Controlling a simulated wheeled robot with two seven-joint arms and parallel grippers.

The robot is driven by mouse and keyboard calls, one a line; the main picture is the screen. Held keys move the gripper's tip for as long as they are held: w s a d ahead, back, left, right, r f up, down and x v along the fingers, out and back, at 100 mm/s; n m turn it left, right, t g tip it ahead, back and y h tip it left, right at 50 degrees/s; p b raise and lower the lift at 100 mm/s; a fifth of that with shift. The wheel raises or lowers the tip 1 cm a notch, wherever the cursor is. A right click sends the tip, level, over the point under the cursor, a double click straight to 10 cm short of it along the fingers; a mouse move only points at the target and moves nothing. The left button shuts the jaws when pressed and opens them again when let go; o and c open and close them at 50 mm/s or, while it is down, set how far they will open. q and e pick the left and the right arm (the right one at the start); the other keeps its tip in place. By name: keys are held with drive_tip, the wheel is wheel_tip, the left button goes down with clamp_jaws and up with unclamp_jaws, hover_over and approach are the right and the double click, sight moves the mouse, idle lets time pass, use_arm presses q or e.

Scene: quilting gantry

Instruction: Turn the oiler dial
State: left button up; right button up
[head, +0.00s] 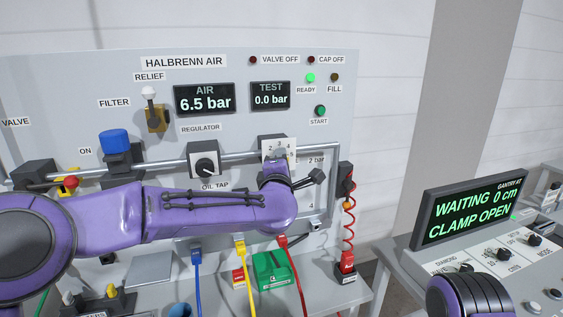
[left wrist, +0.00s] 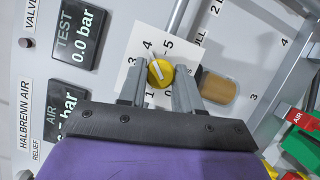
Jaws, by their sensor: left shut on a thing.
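The oiler dial is a round yellow knob (left wrist: 160,72) with a white pointer line, on a white scale plate (left wrist: 135,60) numbered 0 to 5. The pointer is near the 4. My left gripper (left wrist: 160,88) is shut on the knob, one grey finger on each side. In the head view, the scale plate (head: 273,144) shows at the rail's right part, and my left gripper (head: 278,156) reaches it; my wrist hides most of the dial there. My right gripper is out of view; only part of that arm shows at lower right.
The panel carries an AIR display (head: 205,98) at 6.5 bar and a TEST display (head: 270,96) at 0.0 bar. A regulator knob (head: 204,165) is left of the dial. A brass cylinder (left wrist: 217,87) sits close beside my fingers. Colored hoses hang below.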

use_arm(q)
drive_tip(key=shift+f, duration=0.1)
drive_tip(key=o, duration=1)
drive_tip(key=shift+o, duration=0.2)
drive_tip(key=s+b, duration=0.4)
drive_tip(key=s, duration=0.6)
drive_tip(key=shift+s+a+f, duration=0.25)
drive_tip(key=shift+a+f, duration=0.05)
drive_tip(key=shift+f, duration=0.05)
